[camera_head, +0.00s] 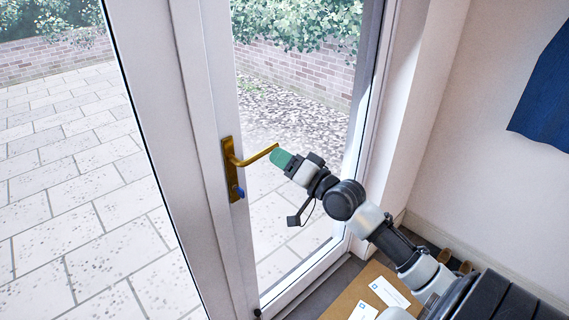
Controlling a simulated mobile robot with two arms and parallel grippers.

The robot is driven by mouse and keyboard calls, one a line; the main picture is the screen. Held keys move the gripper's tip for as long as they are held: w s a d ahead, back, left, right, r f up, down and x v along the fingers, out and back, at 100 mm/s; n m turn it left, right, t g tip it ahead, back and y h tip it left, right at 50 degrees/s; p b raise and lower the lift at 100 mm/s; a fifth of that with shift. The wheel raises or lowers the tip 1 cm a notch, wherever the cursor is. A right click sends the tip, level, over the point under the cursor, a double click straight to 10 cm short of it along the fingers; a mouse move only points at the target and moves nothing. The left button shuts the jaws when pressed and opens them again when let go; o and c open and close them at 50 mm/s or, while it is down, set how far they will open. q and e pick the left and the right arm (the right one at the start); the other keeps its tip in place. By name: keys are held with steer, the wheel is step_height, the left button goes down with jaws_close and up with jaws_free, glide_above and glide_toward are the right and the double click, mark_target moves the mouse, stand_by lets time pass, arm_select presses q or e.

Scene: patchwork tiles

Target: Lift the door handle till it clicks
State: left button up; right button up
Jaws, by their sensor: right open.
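A brass door handle (255,156) sticks out to the right from its brass backplate (232,170) on the white door (212,110). The lever slopes slightly upward toward its tip. A blue key or knob (238,192) shows low on the backplate. My right gripper (279,158), with green fingertips, is at the lever's free end. It is open. The fingertips overlap the lever's tip in the picture, and I cannot tell whether they touch it. My left gripper is not in view.
A cardboard-coloured surface with white labelled papers (390,292) lies at the bottom, near my arm. A white wall and a blue cloth (543,95) are on the right. Glass panes on both sides of the door's upright show paving and a brick wall outside.

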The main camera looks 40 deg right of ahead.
steer(key=shift+s, duration=0.1)
stand_by(0.5)
steer(key=d+f+g+h, duration=0.3)
steer(key=f+g+h, duration=0.1)
steer(key=f, duration=1.8)
steer(key=s+a+f+n+g, duration=0.15)
steer(key=s+f, duration=0.25)
steer(key=f, duration=0.5)
steer(key=s+f+g, duration=0.3)
steer(key=s+f, duration=0.1)
steer(key=f, duration=0.4)
steer(key=s+a+f+n+g, duration=0.2)
steer(key=s+a+f, duration=0.3)
steer(key=s+f, duration=0.3)
steer(key=s+a+f+n+g, duration=0.3)
steer(key=s+f, duration=0.5)
steer(key=s, duration=0.8)
steer(key=s+a+f+n+g, duration=0.3)
steer(key=s+a+f, duration=0.4)
steer(key=s, duration=0.5)
steer(key=shift+s+a+f+g, duration=0.15)
steer(key=shift+s+f+g, duration=0.15)
steer(key=shift+f+g, duration=0.55)
